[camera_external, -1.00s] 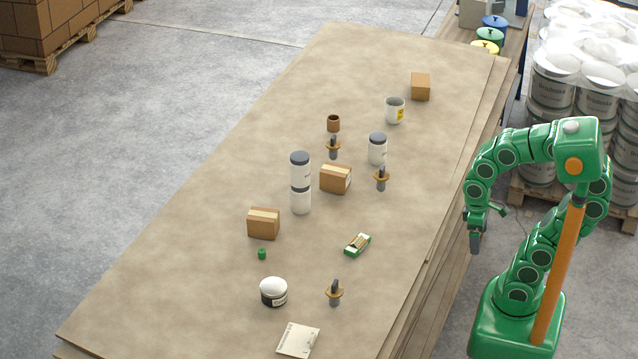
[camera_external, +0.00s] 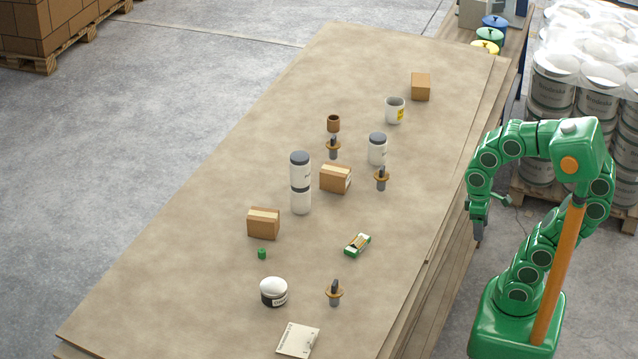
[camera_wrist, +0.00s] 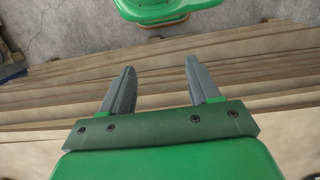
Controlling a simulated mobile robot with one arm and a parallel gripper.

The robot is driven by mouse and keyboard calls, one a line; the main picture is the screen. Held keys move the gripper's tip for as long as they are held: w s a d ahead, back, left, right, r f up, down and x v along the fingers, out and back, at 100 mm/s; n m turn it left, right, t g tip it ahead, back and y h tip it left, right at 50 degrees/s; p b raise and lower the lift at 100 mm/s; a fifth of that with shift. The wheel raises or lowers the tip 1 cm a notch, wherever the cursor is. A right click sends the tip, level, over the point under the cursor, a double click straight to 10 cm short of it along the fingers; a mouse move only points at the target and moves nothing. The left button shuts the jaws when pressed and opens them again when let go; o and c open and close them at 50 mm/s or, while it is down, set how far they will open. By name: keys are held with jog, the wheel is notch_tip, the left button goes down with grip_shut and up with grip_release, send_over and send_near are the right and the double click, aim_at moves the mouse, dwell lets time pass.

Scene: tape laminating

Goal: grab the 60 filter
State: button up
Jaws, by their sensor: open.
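No label in view legibly reads 60, so I cannot tell which thing is the 60 filter. A flat, pale square packet (camera_external: 298,340) with small print lies at the near end of the table. A small green and white box with an open top (camera_external: 358,245) lies near the table's middle. My gripper (camera_external: 479,232) hangs beyond the table's right edge, pointing down, apart from everything on the table. In the wrist view, my gripper's two grey fingers (camera_wrist: 160,68) are spread with nothing between them.
A stacked pair of white canisters (camera_external: 300,200), a cardboard box (camera_external: 264,225), a round white-lidded jar (camera_external: 274,290) and a dark-handled tool (camera_external: 334,293) stand on the table (camera_external: 180,270). Several more items stand farther back. Wrapped drums (camera_external: 552,95) stand behind my arm. The near-left tabletop is clear.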

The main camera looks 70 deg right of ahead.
jog(key=w+a+r+m+y, duration=0.25)
jog(key=w+r, duration=0.25)
jog(key=w, duration=0.4)
jog(key=w+a+r+m+y, duration=0.15)
jog(key=w+r+m, duration=0.3)
jog(key=w, duration=0.45)
jog(key=w+d+r+m+t+y, duration=0.1)
jog(key=w+d+m+y, duration=0.15)
jog(key=w, duration=0.65)
jog(key=w+d+r+m+t+y, duration=0.1)
jog(key=w+d+m+y, duration=0.2)
jog(key=w, duration=0.5)
jog(key=m+t+y, duration=0.3)
jog(key=m+t, duration=0.3)
jog(key=m, duration=0.5)
send_near(337, 148)
jog(key=shift+w+d+f+h, duration=0.15)
jog(key=shift+w+d+f, duration=0.1)
jog(key=shift+w+f, duration=0.45)
jog(key=shift+w+d+f+h, duration=0.1)
jog(key=shift+w+d+f, duration=0.15)
jog(key=shift+w+f, duration=0.4)
jog(key=shift+s+x, duration=0.1)
jog(key=shift+x, duration=1.8)
jog(key=shift+s+x, duration=0.15)
jog(key=shift+x, duration=1.8)
jog(key=shift+a, duration=0.1)
grip_shut()
